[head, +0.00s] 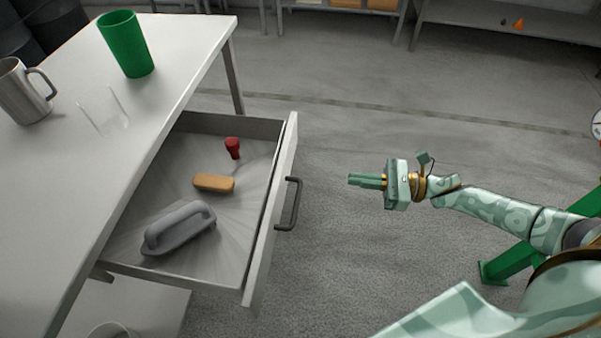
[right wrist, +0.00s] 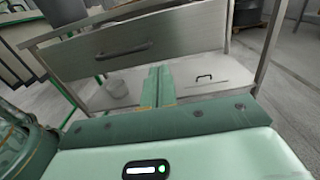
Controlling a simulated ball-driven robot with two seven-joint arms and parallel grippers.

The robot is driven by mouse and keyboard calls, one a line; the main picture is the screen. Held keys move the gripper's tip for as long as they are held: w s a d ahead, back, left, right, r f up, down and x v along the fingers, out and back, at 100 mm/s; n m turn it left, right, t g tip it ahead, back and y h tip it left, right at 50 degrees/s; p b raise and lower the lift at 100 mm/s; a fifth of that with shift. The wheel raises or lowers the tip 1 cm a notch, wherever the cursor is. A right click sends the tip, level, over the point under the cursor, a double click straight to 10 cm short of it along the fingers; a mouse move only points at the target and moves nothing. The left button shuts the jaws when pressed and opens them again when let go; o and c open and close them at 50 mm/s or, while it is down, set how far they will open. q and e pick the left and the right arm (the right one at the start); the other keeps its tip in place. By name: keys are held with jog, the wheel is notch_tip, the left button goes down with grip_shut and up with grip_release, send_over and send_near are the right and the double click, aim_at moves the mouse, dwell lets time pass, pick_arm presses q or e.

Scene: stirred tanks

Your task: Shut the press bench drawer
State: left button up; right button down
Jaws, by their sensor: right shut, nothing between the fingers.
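The press bench drawer (head: 276,208) is pulled out to the right from under the bench top (head: 150,110) in the head view. Its dark bar handle (head: 291,204) is on the front panel. In the right wrist view the drawer front (right wrist: 130,45) fills the upper middle, with its handle (right wrist: 122,50). Inside lie a grey float-like tool (head: 180,228), a tan block (head: 214,183) and a small red piece (head: 233,148). My right gripper (head: 352,180) is shut and empty, to the right of the handle and apart from it. My left gripper is not in view.
A green cup (head: 126,44), a clear glass (head: 103,110) and a metal mug (head: 22,92) stand on the bench top. A lower shelf (head: 140,305) lies under the drawer. The floor (head: 340,130) between drawer and gripper is clear.

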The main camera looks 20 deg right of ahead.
aim_at(186, 166)
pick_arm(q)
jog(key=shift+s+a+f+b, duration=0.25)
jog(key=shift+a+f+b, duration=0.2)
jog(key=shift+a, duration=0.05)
pick_arm(e)
jog(key=x, duration=1.3)
jog(key=shift+w+a, duration=0.2)
jog(key=shift+a, duration=0.05)
